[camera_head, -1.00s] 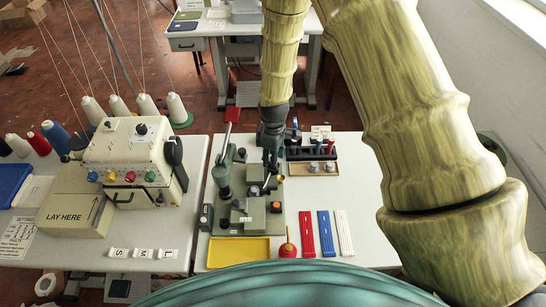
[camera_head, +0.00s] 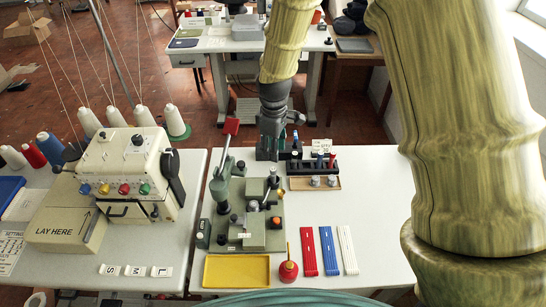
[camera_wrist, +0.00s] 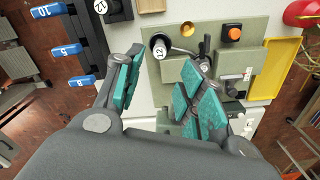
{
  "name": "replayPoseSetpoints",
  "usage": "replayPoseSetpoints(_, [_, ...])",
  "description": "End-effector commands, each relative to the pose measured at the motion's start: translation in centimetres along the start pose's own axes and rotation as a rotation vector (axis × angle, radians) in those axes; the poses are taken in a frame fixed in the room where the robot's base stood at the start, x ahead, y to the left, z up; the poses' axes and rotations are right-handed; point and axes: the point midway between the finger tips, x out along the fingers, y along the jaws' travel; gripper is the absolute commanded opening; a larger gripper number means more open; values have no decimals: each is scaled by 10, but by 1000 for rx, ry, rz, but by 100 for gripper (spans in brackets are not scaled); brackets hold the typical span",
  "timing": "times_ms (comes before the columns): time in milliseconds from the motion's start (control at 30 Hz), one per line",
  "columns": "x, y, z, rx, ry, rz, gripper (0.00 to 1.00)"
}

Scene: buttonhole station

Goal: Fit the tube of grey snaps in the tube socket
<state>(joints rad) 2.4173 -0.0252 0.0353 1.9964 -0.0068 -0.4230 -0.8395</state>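My gripper (camera_head: 268,157) hangs point-down behind the green press (camera_head: 247,240), left of the black rack (camera_head: 325,167). The rack holds slim upright pieces with blue and red tops. In the wrist view my gripper (camera_wrist: 158,88) has its teal finger pads apart, with nothing held between them. I cannot tell which piece is the tube of grey snaps, nor surely whether that opening is the tube socket.
A wooden tray (camera_head: 300,184) with small grey cylinders sits before the rack. Red (camera_head: 309,252), blue (camera_head: 329,250) and white (camera_head: 347,249) strips, a red oil can (camera_head: 288,271) and a yellow tray (camera_head: 237,271) lie nearer. The press's red-handled lever (camera_head: 231,127) rises left of my gripper. The table's right side is clear.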

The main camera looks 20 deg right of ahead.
Motion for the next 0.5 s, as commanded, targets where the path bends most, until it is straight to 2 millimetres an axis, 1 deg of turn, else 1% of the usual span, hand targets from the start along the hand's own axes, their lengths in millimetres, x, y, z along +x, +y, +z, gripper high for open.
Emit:
replayPoseSetpoints(200, [-13,0,0,0,1,0,40])
replayPoseSetpoints(500, [-16,0,0,0,0,0,40])
